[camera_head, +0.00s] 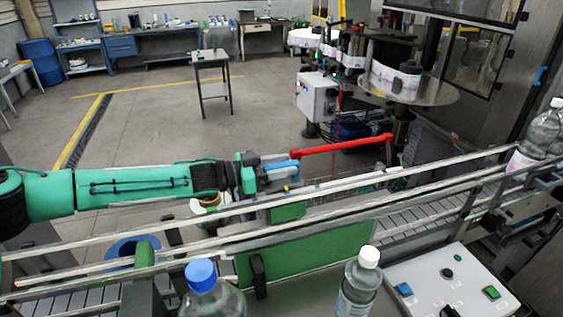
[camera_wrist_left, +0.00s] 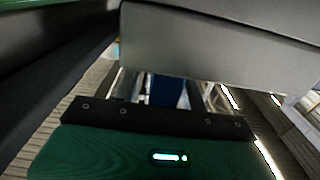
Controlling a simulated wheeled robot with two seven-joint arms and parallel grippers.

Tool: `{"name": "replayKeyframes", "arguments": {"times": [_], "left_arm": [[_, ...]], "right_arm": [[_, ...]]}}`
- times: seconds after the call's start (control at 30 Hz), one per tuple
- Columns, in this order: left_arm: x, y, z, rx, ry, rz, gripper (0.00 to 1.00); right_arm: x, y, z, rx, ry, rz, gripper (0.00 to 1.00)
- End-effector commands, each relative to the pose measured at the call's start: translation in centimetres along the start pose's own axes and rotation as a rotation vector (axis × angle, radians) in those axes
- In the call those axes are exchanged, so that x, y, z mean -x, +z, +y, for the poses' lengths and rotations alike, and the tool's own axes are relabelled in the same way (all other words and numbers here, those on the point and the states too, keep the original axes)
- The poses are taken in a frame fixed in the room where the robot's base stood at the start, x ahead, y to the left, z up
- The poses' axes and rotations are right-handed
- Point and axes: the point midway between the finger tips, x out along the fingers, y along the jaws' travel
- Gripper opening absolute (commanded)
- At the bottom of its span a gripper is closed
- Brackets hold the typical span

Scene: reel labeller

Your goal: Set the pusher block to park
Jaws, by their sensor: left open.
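I cannot pick out the pusher block with certainty. A small green block (camera_head: 288,212) shows between the conveyor rails, just below my left gripper, and may be it. My left gripper (camera_head: 293,170) is open at the far side of the conveyor, its arm reaching in from the left. A red bar (camera_head: 345,146) runs right from beside the upper fingertip; whether they touch is unclear. In the left wrist view a large grey surface (camera_wrist_left: 220,50) fills the upper part, and nothing shows clearly as held. My right gripper is not in view.
Metal guide rails (camera_head: 430,190) run along the conveyor. Bottles with a blue cap (camera_head: 201,274) and a white cap (camera_head: 368,258) stand in front, beside a button panel (camera_head: 450,285). The labeller's reel disc (camera_head: 435,93) stands behind. Open floor lies at the back left.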

Motion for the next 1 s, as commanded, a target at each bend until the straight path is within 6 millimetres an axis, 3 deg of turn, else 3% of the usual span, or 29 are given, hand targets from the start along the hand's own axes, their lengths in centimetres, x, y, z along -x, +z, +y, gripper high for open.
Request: {"name": "replayKeyframes", "arguments": {"times": [0.27,0.47,0.77,0.87,1.0], "left_arm": [[-0.1,0.0,0.0,0.000,0.000,0.000,0.40],[-0.1,0.0,0.0,0.000,0.000,0.000,0.01],[-0.6,0.0,0.0,0.000,0.001,0.001,0.00],[-1.7,0.1,0.0,0.000,0.001,0.002,0.00],[-4.6,0.1,0.1,0.001,0.003,0.002,0.00]], "right_arm": [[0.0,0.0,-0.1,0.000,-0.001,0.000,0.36],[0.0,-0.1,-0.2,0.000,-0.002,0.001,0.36],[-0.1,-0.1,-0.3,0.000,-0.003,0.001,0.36],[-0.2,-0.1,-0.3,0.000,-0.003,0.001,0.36],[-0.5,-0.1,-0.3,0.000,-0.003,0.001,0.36]]}}
